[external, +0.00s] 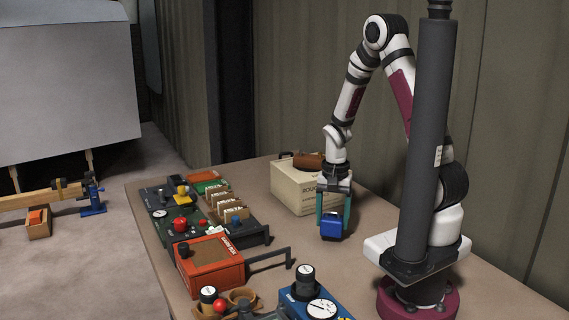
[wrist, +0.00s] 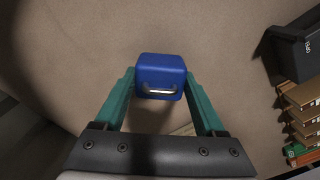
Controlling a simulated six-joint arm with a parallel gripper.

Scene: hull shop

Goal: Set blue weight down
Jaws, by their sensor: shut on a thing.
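The blue weight (external: 331,226) is a small blue block with a metal handle on one face. My gripper (external: 333,214) has two teal fingers and is shut on the blue weight, pointing down over the table. In the wrist view the blue weight (wrist: 160,77) sits between the fingertips, with its handle toward the camera side. In the external view it appears at or just above the tabletop; I cannot tell whether it touches.
A cream box (external: 298,187) with a brown roll on top stands behind my gripper. An orange box (external: 210,262) with a black handle, dark panels with knobs (external: 178,236) and a blue gauge unit (external: 312,303) lie left and in front. Bare table (external: 330,268) surrounds the weight.

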